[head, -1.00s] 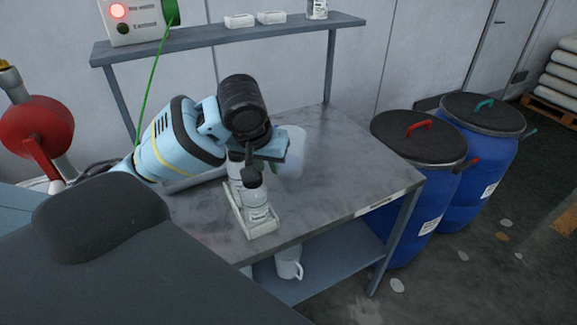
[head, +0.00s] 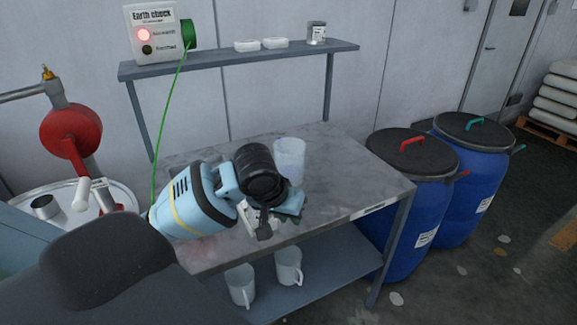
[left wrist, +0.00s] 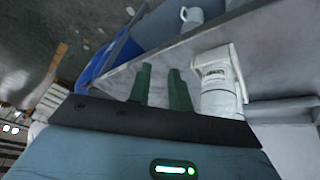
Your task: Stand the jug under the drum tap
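Two white handled jugs (head: 240,285) (head: 288,267) stand on the bench's lower shelf in the head view; one jug also shows in the left wrist view (left wrist: 191,17). A translucent pale container (head: 290,158) stands on the bench top. My left gripper (head: 278,215) is over the bench's front part, above the lower-shelf jugs. In the left wrist view its green fingers (left wrist: 161,72) are apart with nothing between them. The blue drums carry a red tap (head: 462,174) and a teal tap (head: 518,149). My right gripper is not in view.
The steel bench (head: 350,185) has clear top at right. An earth check box (head: 155,35) with a green cable sits on the upper shelf. Floor before the drums (head: 425,235) is mostly free.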

